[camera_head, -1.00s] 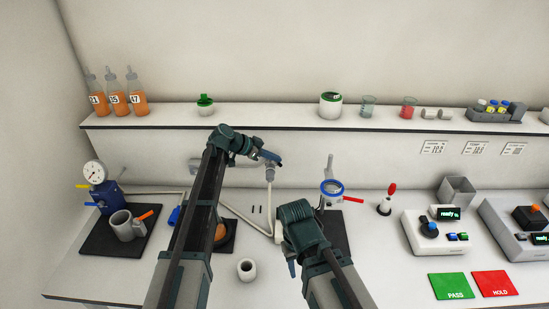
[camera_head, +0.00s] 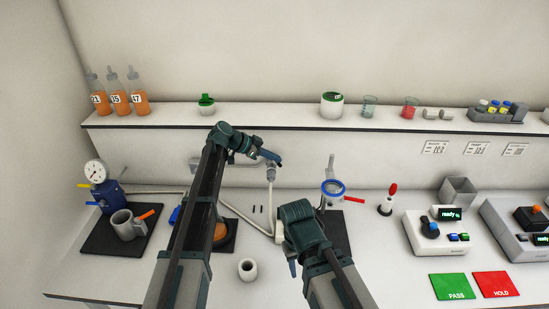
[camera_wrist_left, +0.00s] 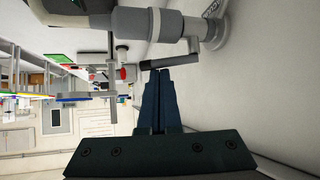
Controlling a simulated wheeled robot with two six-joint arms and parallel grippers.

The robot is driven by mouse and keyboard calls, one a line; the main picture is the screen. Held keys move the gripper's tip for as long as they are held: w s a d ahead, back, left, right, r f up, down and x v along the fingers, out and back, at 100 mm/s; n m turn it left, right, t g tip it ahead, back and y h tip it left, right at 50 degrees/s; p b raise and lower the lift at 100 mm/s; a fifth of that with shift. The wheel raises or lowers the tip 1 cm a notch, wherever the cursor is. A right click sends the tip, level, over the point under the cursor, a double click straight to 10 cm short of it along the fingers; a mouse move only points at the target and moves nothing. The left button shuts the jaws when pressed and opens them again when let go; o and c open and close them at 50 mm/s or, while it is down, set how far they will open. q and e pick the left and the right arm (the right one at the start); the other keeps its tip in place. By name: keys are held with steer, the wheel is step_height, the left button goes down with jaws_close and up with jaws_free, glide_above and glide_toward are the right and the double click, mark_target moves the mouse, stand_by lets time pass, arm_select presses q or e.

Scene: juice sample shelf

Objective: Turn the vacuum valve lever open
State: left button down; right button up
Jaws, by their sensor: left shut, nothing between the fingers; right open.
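A grey pipe fitting with a valve (camera_head: 270,174) is on the back wall below the shelf, with a pale hose running down from it. In the left wrist view its thick grey body (camera_wrist_left: 150,22) lies across the top, with a short dark lever bar (camera_wrist_left: 183,60) just beyond my fingertips. My left gripper (camera_head: 278,161) is shut and empty, its tips at or very near this lever; whether they touch is unclear. In the head view the gripper largely hides the lever. My right gripper (camera_head: 293,267) is open and low over the bench, away from the fitting.
A blue-ringed funnel (camera_head: 333,187) with a red handle (camera_head: 353,199) stands right of the fitting. A blue pump with a gauge (camera_head: 96,171) and a grey mug (camera_head: 123,225) are at left. The shelf edge (camera_head: 300,126) runs above.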

arm_select(q)
steer(key=shift+a+m+g+h, duration=0.15)
steer(key=shift+a+m+g, duration=0.1)
steer(key=shift+m+g, duration=0.3)
steer(key=shift+a+m+g+h, duration=0.15)
steer(key=shift+a+m+g, duration=0.1)
steer(key=shift+m+g, duration=0.3)
stand_by(3.2)
steer(key=shift+w+d, duration=0.55)
steer(key=shift+w, duration=0.05)
